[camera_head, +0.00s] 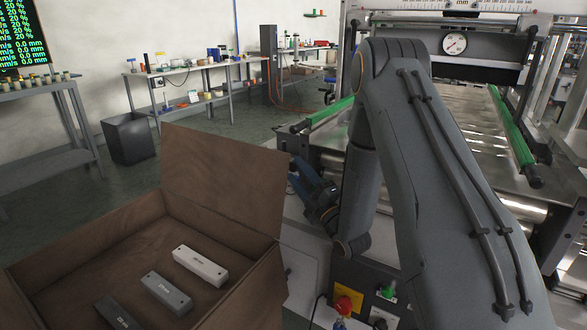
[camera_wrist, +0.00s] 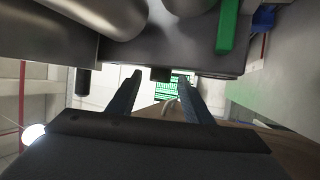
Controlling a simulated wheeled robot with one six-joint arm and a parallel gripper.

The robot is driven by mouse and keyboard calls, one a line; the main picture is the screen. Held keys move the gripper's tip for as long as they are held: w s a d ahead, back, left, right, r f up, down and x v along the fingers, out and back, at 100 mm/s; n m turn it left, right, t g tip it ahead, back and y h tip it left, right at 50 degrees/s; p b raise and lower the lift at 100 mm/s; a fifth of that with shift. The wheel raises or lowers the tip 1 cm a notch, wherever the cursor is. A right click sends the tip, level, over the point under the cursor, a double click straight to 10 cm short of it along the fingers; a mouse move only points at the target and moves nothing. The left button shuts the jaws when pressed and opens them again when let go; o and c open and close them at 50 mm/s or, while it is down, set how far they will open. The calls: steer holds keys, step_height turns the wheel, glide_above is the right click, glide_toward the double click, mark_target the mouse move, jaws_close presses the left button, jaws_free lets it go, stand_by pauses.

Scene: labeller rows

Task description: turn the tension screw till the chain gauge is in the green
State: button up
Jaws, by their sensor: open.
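My gripper (camera_head: 295,176) is at the left side of the machine in the head view, beside the arm's lower end, with its fingers pointing left. In the wrist view my gripper (camera_wrist: 159,79) shows two blue-grey fingers spread apart with nothing held between them. A small dark stub (camera_wrist: 160,73) at the edge of the machine appears between the fingertips; I cannot tell if it is the tension screw or whether the fingers touch it. A round white dial (camera_head: 454,43) with a dark needle sits on the machine's crossbar. Its markings are too small to read.
An open brown box (camera_head: 224,190) with several labelled blocks, one of them white (camera_head: 200,266), stands at front left. A red button (camera_head: 343,304) is below my arm. Green rails (camera_head: 512,135) flank the machine bed.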

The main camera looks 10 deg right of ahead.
steer(key=v, duration=0.4)
steer(key=shift+s+d+f, duration=0.1)
steer(key=shift+s+d, duration=0.05)
steer(key=shift+s, duration=0.15)
steer(key=shift+c, duration=0.9)
